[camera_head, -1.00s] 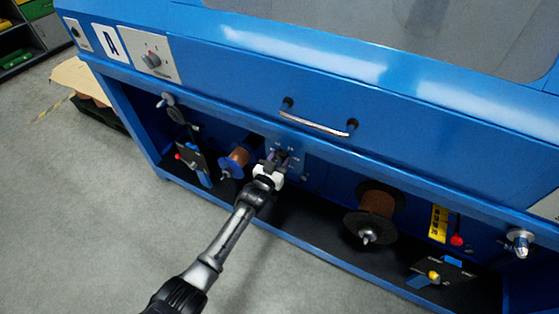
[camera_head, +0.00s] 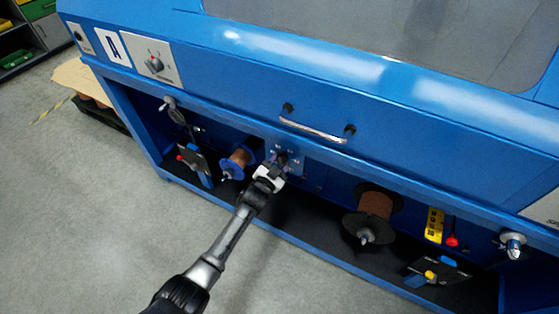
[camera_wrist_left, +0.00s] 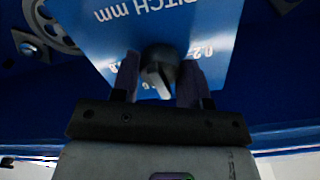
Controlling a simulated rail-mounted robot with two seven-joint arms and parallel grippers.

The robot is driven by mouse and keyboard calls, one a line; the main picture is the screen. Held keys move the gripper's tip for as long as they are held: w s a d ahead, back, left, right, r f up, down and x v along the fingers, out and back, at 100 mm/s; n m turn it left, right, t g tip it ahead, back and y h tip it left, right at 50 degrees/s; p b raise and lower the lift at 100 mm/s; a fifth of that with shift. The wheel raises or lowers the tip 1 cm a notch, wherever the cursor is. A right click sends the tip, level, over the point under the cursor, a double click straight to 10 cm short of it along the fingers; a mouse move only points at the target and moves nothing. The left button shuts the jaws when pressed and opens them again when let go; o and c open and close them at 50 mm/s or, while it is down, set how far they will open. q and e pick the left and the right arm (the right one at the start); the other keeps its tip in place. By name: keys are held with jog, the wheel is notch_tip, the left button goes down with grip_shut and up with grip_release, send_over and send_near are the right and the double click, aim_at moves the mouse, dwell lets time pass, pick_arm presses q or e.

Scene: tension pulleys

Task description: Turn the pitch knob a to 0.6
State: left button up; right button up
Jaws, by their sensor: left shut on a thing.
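The pitch knob a (camera_wrist_left: 159,62) is a dark round knob with a light pointer bar, on a blue plate (camera_wrist_left: 215,25) lettered "PITCH mm", upside down in the left wrist view. The bar points down in that view, toward marks partly hidden by my gripper; "0.2" is readable at the right. My left gripper (camera_wrist_left: 158,80) has one finger on each side of the knob and is shut on it. In the head view my left gripper (camera_head: 276,164) reaches the plate (camera_head: 293,155) under the machine's front panel and covers most of the knob. My right gripper is not in view.
A blue-flanged copper spool (camera_head: 240,157) stands just left of my gripper, and a larger dark-flanged spool (camera_head: 374,208) to the right. A drawer handle (camera_head: 313,131) juts out above. Another knob (camera_head: 154,65) is on the upper left panel. The floor in front is clear.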

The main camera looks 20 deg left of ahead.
pick_arm(q)
jog(key=m, duration=0.2)
jog(key=shift+m, duration=0.4)
jog(key=m, duration=0.2)
jog(key=shift+m, duration=1.1)
jog(key=o, duration=0.9)
